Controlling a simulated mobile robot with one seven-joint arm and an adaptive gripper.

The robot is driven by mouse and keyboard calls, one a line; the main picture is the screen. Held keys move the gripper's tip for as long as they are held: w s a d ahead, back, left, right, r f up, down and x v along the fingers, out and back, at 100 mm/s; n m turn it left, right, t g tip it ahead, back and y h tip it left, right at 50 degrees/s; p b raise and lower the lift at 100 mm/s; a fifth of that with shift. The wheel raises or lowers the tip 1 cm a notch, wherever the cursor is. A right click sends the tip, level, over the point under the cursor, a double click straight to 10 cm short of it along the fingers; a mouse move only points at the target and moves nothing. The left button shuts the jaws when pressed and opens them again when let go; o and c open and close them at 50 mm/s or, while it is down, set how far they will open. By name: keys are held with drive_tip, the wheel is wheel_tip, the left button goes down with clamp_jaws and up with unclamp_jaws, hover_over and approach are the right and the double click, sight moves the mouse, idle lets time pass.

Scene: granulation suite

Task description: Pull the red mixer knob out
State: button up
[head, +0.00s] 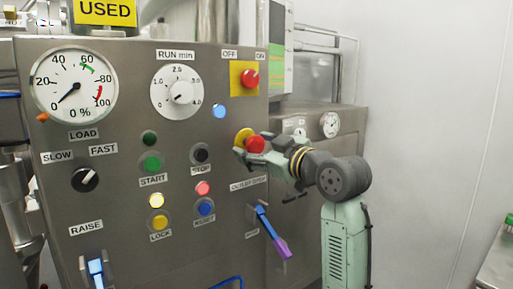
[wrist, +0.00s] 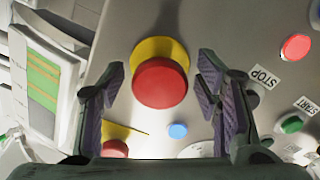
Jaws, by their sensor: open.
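A red mushroom-shaped knob (head: 256,145) on a round yellow backing (head: 243,137) sits on the right part of the steel control panel (head: 120,133). In the wrist view the knob (wrist: 160,83) faces me, between the tips of my open gripper (wrist: 162,72). The fingers show to either side, with gaps between them and the knob. In the head view my gripper (head: 262,152) is at the knob, and its fingers are partly hidden. Whether the fingertips reach past the knob's rim is hard to tell.
A red OFF/ON switch (head: 250,78) on a yellow square is above the knob. A blue light (head: 219,111) and the black STOP button (head: 200,153) are to the left. A blue and purple lever (head: 272,232) is below. A white wall is at right.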

drive_tip(key=v, duration=1.2)
idle(0.3)
